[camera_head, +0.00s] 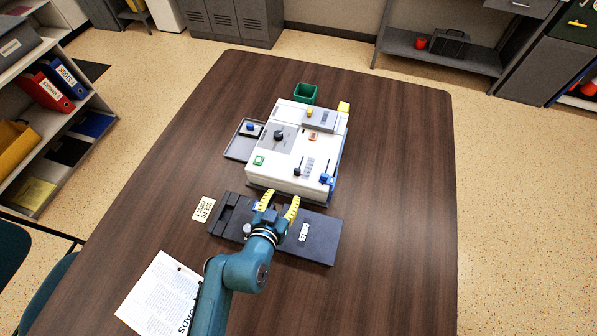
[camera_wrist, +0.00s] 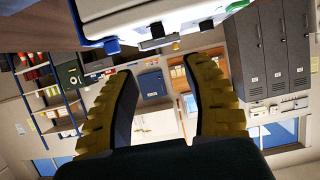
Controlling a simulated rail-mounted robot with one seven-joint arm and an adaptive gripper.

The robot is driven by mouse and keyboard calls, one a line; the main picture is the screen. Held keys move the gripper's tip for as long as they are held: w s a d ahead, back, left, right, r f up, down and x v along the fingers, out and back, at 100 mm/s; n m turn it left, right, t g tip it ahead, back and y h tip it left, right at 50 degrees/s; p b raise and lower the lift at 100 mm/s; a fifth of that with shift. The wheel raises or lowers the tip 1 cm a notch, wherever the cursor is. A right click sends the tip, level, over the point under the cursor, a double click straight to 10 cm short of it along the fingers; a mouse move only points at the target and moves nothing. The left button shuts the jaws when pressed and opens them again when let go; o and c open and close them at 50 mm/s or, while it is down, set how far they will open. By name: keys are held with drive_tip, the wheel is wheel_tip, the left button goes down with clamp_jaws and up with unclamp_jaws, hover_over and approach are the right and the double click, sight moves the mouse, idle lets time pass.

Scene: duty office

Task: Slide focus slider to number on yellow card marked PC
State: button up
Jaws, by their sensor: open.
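A white device (camera_head: 285,178) stands on the table, with a black knob (camera_head: 279,135) on a grey panel. A black slider-like handle (camera_head: 298,168) sits beside a numbered-looking strip (camera_head: 310,167) near its front right. I cannot read which one is marked focus. A pale yellow card (camera_head: 204,208) with black print lies on the table left of the dark tray; its print is too small to read surely. My gripper (camera_head: 278,206) is open and empty near the device's front edge, above the dark tray. In the wrist view the yellow fingers (camera_wrist: 165,105) are spread apart, with the device's edge (camera_wrist: 110,25) above.
The dark tray (camera_head: 322,235) lies in front of the device. A blue part (camera_head: 326,179) is at the device's right front. A green box (camera_head: 305,93) stands behind it, a small tray (camera_head: 238,148) left. A printed sheet (camera_head: 160,295) lies front left. The table's right side is clear.

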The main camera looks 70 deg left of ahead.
sight(297, 170)
drive_tip(key=b+x, duration=0.2)
drive_tip(key=x, duration=1.1)
drive_tip(key=shift+w+a+b, duration=0.25)
drive_tip(key=shift+w+b, duration=0.05)
drive_tip(key=shift+b, duration=0.05)
